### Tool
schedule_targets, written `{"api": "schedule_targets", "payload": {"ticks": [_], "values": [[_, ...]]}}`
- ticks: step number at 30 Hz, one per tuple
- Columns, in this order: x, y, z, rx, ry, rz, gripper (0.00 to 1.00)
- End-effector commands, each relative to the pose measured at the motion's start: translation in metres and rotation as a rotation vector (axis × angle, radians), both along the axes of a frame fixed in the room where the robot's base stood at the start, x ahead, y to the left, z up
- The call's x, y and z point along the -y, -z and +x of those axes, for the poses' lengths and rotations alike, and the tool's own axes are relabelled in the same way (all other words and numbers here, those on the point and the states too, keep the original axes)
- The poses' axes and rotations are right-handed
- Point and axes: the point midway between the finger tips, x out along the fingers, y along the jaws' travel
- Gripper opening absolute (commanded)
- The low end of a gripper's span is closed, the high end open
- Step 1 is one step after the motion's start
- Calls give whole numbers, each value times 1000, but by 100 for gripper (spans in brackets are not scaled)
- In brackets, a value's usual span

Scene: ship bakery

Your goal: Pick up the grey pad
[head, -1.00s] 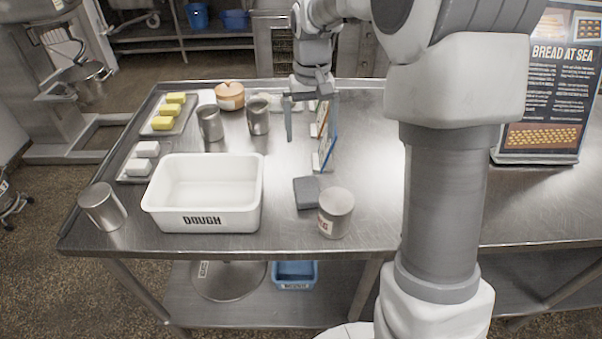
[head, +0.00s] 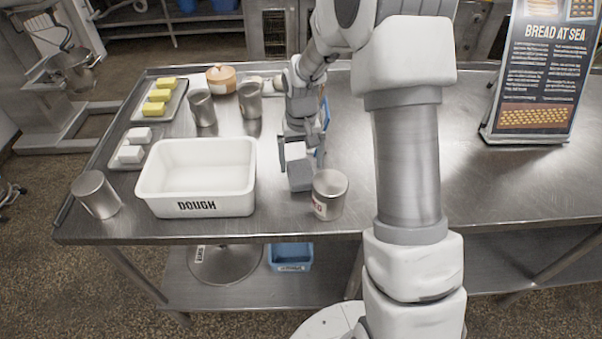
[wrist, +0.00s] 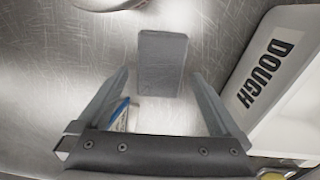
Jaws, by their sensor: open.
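The grey pad (head: 300,176) lies on the steel table, between the white DOUGH tub and a metal can. In the wrist view the grey pad (wrist: 162,62) is a flat dark-grey rectangle just ahead of the fingertips, roughly centred between them. My gripper (head: 299,160) is open and points down over the pad's far side. In the wrist view my gripper's two fingers (wrist: 160,75) are spread wide with nothing held between them. The fingers partly cover the pad's far edge in the head view.
The DOUGH tub (head: 197,176) stands close to the left of the pad. A metal can (head: 329,196) stands close to its right. A blue-edged card (wrist: 124,116) shows beside one finger. More cans (head: 250,100) stand farther back.

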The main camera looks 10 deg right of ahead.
Motion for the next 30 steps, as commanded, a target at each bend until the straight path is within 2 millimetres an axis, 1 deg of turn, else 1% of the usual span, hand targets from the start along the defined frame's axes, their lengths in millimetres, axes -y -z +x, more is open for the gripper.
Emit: {"api": "schedule_targets", "payload": {"ticks": [1, 3, 6, 13, 14, 15, 17, 18, 20, 21, 25, 26, 30], "values": [[-1, 8, -2, -5, -1, 0, 100], [-1, 17, -1, -4, -1, 0, 100], [-1, 24, -1, -1, 0, -1, 100], [-1, 25, -1, 0, 0, -1, 100], [-1, 25, 0, 0, 0, -1, 96], [-1, 25, 0, 0, 0, -1, 89], [-1, 25, 0, 0, 0, 0, 78], [-1, 25, 0, 0, 0, 0, 71], [-1, 25, 0, 0, 0, 0, 60], [-1, 25, 0, 0, 0, 0, 53], [-1, 24, 0, 0, 0, 0, 30], [-1, 24, 0, 0, 0, 0, 27], [-1, 24, 0, 0, 0, 0, 27]]}}
